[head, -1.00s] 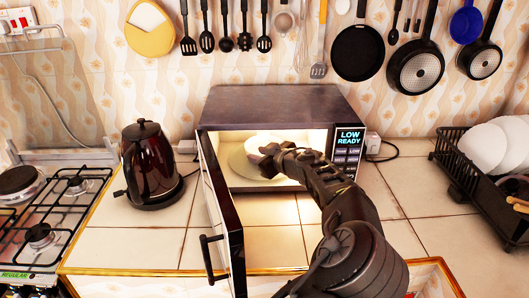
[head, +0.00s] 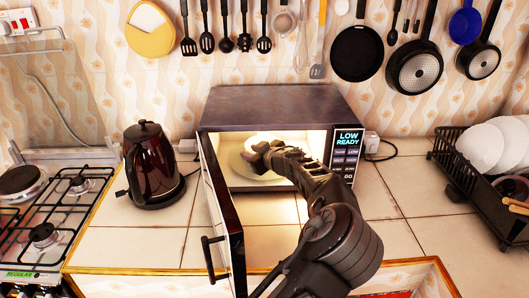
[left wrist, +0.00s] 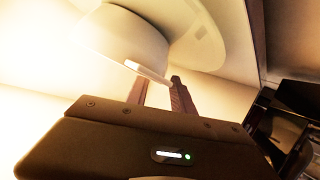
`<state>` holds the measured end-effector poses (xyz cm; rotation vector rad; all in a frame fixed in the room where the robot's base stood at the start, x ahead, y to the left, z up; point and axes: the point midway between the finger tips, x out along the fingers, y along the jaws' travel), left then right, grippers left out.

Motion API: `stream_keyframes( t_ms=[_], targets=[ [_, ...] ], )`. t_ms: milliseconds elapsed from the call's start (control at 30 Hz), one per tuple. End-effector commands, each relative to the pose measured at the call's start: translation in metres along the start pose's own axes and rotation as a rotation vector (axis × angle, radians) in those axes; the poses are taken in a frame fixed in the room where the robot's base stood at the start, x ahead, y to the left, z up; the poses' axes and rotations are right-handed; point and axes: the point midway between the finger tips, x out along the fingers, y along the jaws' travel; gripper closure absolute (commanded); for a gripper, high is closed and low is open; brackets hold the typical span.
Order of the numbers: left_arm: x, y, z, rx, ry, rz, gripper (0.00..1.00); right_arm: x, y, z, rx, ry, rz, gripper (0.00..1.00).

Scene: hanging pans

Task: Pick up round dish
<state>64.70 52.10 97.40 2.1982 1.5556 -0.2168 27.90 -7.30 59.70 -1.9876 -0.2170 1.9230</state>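The open microwave (head: 285,105) stands on the counter with its inside lit. A round white dish (head: 262,138) is inside on a pale turntable plate (head: 240,166). My left gripper (head: 258,153) reaches into the microwave and covers part of the plate and dish. In the left wrist view the large pale round dish (left wrist: 120,35) is just beyond the fingers (left wrist: 160,85), in strong glare. A gap shows between the fingers, so they are apart. Whether a fingertip touches the dish I cannot tell. My right gripper is not in view.
The microwave door (head: 222,215) stands open toward me, left of my arm. A dark kettle (head: 152,165) and a gas hob (head: 45,225) are to the left. A black rack (head: 470,175) with white plates is to the right. Pans and utensils hang above.

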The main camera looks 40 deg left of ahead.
Motion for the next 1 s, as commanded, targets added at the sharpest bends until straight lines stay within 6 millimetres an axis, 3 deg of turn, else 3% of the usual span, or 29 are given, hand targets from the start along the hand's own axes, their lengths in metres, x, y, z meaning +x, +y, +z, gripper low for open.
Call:
stream_keyframes(
  t_ms=[367, 700, 1000],
  targets=[
    [-0.0002, -0.0002, -0.0002, -0.001, 0.000, 0.000, 0.72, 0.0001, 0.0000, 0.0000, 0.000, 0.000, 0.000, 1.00],
    [-0.0001, -0.0006, 0.0000, 0.000, 0.000, -0.001, 1.00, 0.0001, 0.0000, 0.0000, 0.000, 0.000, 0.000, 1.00],
    [0.0002, -0.0014, 0.0007, 0.000, -0.001, -0.003, 1.00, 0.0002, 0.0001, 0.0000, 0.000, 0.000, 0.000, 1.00]
  ],
)
